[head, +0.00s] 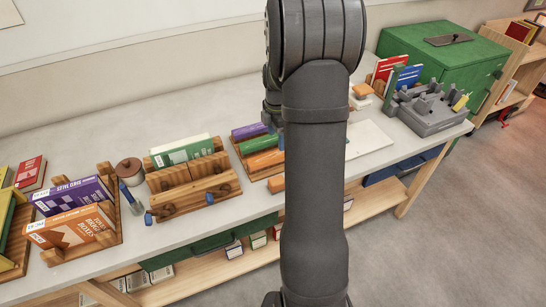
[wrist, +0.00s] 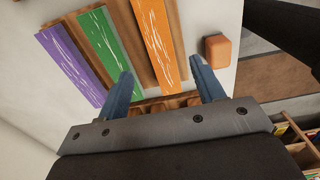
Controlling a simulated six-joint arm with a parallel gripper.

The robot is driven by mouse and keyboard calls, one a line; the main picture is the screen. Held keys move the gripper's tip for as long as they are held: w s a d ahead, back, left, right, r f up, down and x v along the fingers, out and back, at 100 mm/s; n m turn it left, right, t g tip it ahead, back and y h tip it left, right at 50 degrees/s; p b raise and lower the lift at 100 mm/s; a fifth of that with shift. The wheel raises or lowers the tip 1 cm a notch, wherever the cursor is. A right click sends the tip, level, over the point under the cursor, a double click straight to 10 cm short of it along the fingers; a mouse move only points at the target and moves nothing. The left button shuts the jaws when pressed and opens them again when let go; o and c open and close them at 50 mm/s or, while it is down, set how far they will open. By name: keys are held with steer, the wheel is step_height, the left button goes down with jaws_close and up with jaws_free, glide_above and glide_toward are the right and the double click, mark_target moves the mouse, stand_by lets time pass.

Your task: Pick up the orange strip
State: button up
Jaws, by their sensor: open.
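The orange strip (wrist: 156,35) lies in a wooden rack, rightmost of three marked strips in the wrist view. The green strip (wrist: 108,50) and purple strip (wrist: 70,62) lie to its left. In the head view the orange strip (head: 264,160) shows nearest the bench front, its right end hidden by my arm. My gripper (wrist: 161,65) is open and empty, its two blue fingers to either side of the orange strip's lower part in the wrist view. I cannot tell the gap in height. In the head view my gripper is mostly hidden behind my arm.
An orange block (wrist: 217,49) lies right of the rack, close to the right finger. Left of the rack stands a wooden holder (head: 196,186) with a green book. A grey caddy (head: 428,108) and green cabinet (head: 440,58) are at right. Bare bench shows at the back left.

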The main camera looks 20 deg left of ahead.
steer(key=f, duration=0.7)
steer(key=shift+s+a+f, duration=0.15)
steer(key=shift+s+f, duration=0.05)
steer(key=shift+f, duration=0.05)
steer(key=c, duration=1.1)
